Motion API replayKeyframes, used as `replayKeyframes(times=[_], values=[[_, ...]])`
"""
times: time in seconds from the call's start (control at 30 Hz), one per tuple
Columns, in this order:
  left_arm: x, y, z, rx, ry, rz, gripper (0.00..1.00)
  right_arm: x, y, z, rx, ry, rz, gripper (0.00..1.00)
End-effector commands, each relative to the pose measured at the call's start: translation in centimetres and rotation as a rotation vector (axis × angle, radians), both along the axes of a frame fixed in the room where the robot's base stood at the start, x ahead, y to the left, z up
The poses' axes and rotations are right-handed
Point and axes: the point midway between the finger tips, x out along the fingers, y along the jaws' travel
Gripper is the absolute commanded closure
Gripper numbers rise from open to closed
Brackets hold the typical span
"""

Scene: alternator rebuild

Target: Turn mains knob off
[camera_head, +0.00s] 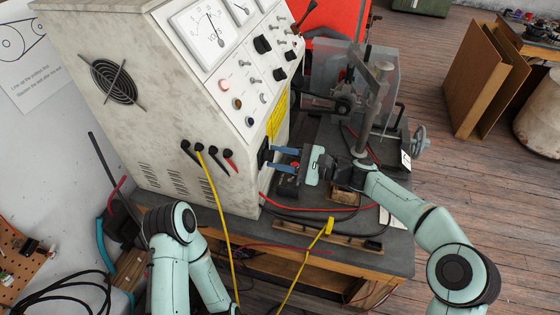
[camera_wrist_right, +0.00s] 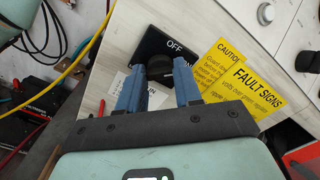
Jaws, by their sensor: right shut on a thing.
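The mains knob (camera_wrist_right: 160,68) is a black rotary knob on a black plate (camera_wrist_right: 181,40) marked OFF at the top and ON at the right, partly covered. A white label under it is half hidden. My right gripper (camera_wrist_right: 159,80) has its two blue fingers on either side of the knob, shut on it. In the head view my right gripper (camera_head: 270,157) reaches left to the lower front of the test bench cabinet (camera_head: 150,80), where the knob is mostly hidden. The knob's pointer direction cannot be made out. My left arm shows at lower left, but its gripper is not in view.
Yellow caution and fault signs (camera_wrist_right: 245,87) are beside the knob. Yellow and red leads (camera_head: 229,235) hang from sockets left of it. The dark bench top (camera_head: 388,260) holds a clamp stand (camera_head: 375,100) and cables under my right arm. Gauges and switches sit above.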

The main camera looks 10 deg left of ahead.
Motion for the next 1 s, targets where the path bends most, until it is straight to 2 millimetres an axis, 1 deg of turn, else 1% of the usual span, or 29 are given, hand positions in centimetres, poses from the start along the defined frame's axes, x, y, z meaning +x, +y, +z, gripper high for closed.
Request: replayKeyframes(times=[0.03, 0.1, 0.5, 0.8, 1.0], values=[[-0.6, 0.0, -1.1, 0.0, 0.008, 0.0, 0.67, 0.0, -0.1, -0.4, 0.001, -0.044, -0.004, 0.96], [-1.1, 0.0, -1.9, 0.0, 0.012, 0.0, 0.67, 0.0, -0.1, -0.5, -0.003, -0.11, -0.004, 0.96], [-2.9, 0.0, -6.4, 0.0, 0.033, 0.001, 0.67, -0.1, 0.0, -0.5, -0.016, -0.484, -0.002, 0.96], [-3.5, 0.0, -8.7, 0.0, 0.04, 0.0, 0.67, -0.1, -0.1, -0.4, -0.024, -0.701, -0.001, 0.96], [-3.1, 0.0, -9.3, 0.001, 0.027, 0.002, 0.67, -0.1, 0.0, -0.3, -0.026, -0.786, -0.001, 0.96]])
